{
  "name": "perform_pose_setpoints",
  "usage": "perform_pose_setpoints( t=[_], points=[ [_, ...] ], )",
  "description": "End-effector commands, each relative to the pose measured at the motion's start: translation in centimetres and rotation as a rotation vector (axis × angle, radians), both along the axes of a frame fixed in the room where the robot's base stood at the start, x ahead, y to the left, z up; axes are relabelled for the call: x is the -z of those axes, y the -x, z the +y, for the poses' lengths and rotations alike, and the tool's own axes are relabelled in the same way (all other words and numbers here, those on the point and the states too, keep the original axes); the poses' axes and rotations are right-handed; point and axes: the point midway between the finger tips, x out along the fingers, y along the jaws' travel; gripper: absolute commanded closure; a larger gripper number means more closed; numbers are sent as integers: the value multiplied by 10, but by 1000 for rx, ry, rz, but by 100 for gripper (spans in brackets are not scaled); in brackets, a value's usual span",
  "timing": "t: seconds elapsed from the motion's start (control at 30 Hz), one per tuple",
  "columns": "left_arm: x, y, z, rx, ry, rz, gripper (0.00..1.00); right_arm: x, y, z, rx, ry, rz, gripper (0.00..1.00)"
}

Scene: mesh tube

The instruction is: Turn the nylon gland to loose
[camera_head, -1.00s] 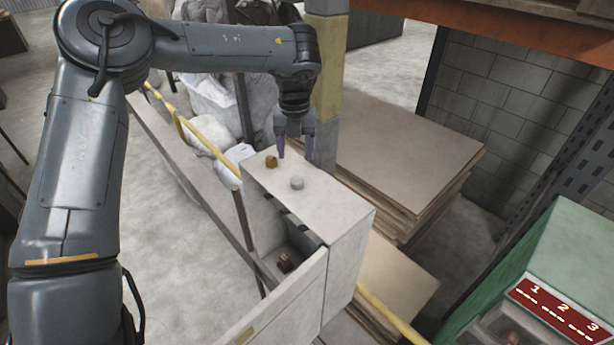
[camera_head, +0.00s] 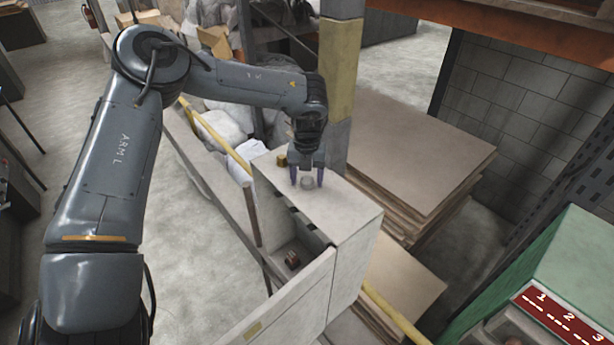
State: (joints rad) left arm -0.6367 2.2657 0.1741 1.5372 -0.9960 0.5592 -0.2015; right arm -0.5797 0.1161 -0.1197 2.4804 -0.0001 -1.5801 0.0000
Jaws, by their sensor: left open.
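A pale grey round gland, which looks like the nylon one, (camera_head: 307,183) sits on the top of a light grey box (camera_head: 345,212). A brass-coloured gland (camera_head: 282,160) sits on the same top, farther back and to the left. My left gripper (camera_head: 306,184) points down with its two purple fingers apart, one on each side of the grey gland. I cannot tell whether the fingers touch it. My right gripper is not in view.
The box's front door (camera_head: 290,300) hangs open, with a small brown part (camera_head: 292,258) inside. A yellow rail (camera_head: 395,310) runs past the box. Stacked boards (camera_head: 420,150) lie behind it, and a green cabinet (camera_head: 575,260) stands at the right.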

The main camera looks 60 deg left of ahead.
Motion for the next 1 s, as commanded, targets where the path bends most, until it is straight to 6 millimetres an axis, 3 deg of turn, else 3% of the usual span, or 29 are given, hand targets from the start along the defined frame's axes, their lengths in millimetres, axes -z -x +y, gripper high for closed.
perform_pose_setpoints(
  t=[0.07, 0.4, 0.77, 1.0],
  points=[
    [0, 0, 0, 0, 0, 0, 39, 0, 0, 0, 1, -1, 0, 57],
    [0, 0, 0, 0, 0, 0, 91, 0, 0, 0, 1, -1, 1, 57],
    [1, 0, 0, -54, 0, -1, 91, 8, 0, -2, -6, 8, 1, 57],
    [3, 0, 0, -204, 1, -2, 91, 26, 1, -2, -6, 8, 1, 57]
  ],
)
